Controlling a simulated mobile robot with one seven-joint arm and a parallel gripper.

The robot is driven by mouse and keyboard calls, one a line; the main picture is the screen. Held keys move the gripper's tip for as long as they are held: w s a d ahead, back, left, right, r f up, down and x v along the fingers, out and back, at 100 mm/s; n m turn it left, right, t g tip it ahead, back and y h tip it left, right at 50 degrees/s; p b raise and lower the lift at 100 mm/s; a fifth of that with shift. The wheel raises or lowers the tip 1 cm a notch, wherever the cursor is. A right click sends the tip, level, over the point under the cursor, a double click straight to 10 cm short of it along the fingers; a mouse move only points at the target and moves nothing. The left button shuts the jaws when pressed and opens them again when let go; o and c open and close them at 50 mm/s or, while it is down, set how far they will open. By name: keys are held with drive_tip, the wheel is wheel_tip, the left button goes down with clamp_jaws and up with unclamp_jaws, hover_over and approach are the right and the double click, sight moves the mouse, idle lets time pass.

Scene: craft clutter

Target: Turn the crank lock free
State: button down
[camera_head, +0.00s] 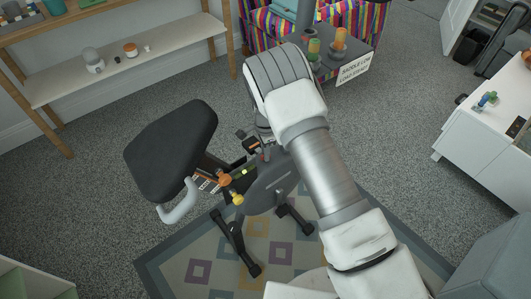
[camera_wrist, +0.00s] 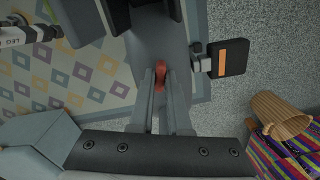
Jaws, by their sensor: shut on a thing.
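The exercise bike stands on the patterned rug, with its black saddle (camera_head: 172,150) to the left of my arm and its grey body (camera_head: 268,187) below. In the wrist view, my gripper (camera_wrist: 161,82) has its two grey fingers close together on a small red piece (camera_wrist: 161,70), which appears to be the crank lock, against the bike's dark grey body. Most of the red piece is hidden between the fingers. In the head view, my arm hides much of the gripper and the lock area.
A black pedal with an orange stripe (camera_wrist: 231,57) is close to the right of the fingers. Orange (camera_head: 225,180) and yellow (camera_head: 237,198) knobs sit below the saddle. A striped armchair (camera_head: 271,30) stands behind; a white cabinet (camera_head: 480,130) is at right. Carpet on both sides is free.

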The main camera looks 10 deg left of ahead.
drive_tip(key=shift+n, duration=0.3)
drive_tip(key=c, duration=0.9)
unclamp_jaws()
wheel_tip(320, 180, up, 12)
drive_tip(key=p, duration=0.3)
